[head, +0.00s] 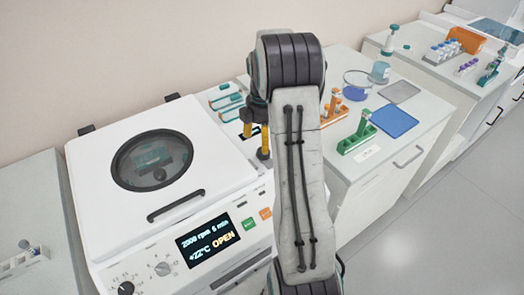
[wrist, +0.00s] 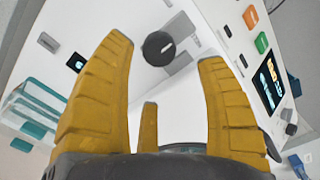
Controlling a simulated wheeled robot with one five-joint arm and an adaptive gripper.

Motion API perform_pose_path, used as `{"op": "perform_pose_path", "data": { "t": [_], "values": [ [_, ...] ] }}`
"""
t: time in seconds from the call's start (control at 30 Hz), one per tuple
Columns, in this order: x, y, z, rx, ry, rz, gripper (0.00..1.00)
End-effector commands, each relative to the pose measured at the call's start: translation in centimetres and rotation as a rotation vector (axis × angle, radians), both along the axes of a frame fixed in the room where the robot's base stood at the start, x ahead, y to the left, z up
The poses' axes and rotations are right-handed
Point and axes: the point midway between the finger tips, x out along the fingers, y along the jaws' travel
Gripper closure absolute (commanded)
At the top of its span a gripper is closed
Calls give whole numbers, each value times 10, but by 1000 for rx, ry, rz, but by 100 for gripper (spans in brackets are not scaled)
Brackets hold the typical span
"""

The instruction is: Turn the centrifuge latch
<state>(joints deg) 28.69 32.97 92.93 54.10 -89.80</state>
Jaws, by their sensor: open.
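The white centrifuge (head: 88,191) stands at the left in the head view, its lid with the round dark window (head: 152,160) lying down. Its display (head: 208,240) reads 2000 rpm, 6 min, +22°C and OPEN. In the wrist view a round black knob with a white mark, seemingly the latch (wrist: 158,48), sits on a grey plate on the white top. My gripper (head: 256,144) is above the centrifuge's right side; its yellow fingers are spread and empty. In the wrist view the knob appears between the fingertips, apart from them. In the head view I cannot make out the latch near my gripper.
A black handle (head: 175,206) runs along the lid's front edge. Teal-and-white boxes (head: 225,97) stand behind my gripper. To the right, a bench holds an orange rack (head: 333,108), a green tube rack (head: 357,139) and a blue mat (head: 395,120). The grey floor is clear.

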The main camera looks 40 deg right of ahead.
Motion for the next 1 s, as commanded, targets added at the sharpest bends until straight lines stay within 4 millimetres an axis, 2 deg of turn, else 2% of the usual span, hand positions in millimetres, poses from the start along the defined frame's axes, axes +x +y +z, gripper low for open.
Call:
{"op": "perform_pose_path", "data": {
  "t": [0.3,0.5,0.97,1.0],
  "values": [
    [-1,1,-40,1,3,-1,34],
    [0,0,-56,1,2,-2,34],
    [0,0,-62,0,0,-2,33],
    [0,0,-62,0,0,-2,37]
  ]
}}
